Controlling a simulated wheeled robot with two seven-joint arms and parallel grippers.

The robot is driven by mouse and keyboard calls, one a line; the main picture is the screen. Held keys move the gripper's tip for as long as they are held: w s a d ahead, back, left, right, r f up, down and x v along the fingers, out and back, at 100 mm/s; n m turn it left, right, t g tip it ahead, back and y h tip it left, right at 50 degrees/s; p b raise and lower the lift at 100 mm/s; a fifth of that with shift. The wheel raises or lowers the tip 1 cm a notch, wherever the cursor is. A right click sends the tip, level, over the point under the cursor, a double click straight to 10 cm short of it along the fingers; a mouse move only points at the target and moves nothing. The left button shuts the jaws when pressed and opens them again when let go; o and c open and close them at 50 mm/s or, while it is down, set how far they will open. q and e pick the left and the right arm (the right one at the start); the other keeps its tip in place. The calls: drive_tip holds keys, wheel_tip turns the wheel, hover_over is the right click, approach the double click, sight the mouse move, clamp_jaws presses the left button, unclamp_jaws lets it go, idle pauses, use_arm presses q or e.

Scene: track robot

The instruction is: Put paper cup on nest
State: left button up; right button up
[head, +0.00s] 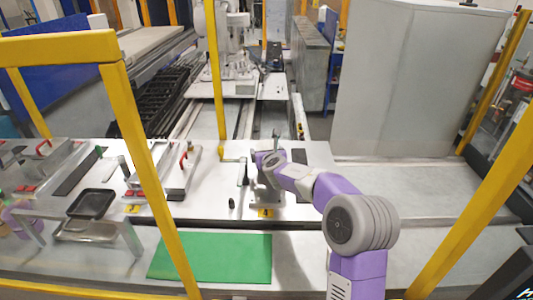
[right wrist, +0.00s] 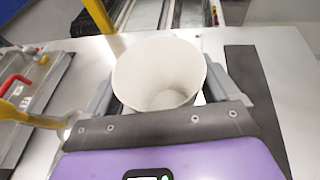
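A white paper cup (right wrist: 160,75) stands mouth up between the fingers of my right gripper in the right wrist view, and I look down into it. The two grey fingers of my right gripper (right wrist: 162,85) lie close along both sides of the cup. A small bright gap shows at the right side, and the cup hides the fingertips, so a firm hold cannot be told. In the head view my right gripper (head: 268,160) is over the white table, and the cup is not clear there. I cannot tell which fixture is the nest. My left gripper is not seen.
A green mat (head: 215,257) lies on the near table. A black tray (head: 91,204) rests on a metal stand at left, near fixtures with red handles (head: 183,160). A yellow frame post (head: 150,180) crosses the left side. A large grey cabinet (head: 415,80) stands behind right.

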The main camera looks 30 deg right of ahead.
drive_tip(key=shift+o, duration=0.8)
drive_tip(key=shift+r, duration=0.1)
drive_tip(key=shift+r+p, duration=0.25)
drive_tip(key=shift+p, duration=0.1)
drive_tip(key=v, duration=1.2)
drive_tip(key=shift+b, duration=0.4)
drive_tip(key=shift+f, duration=0.2)
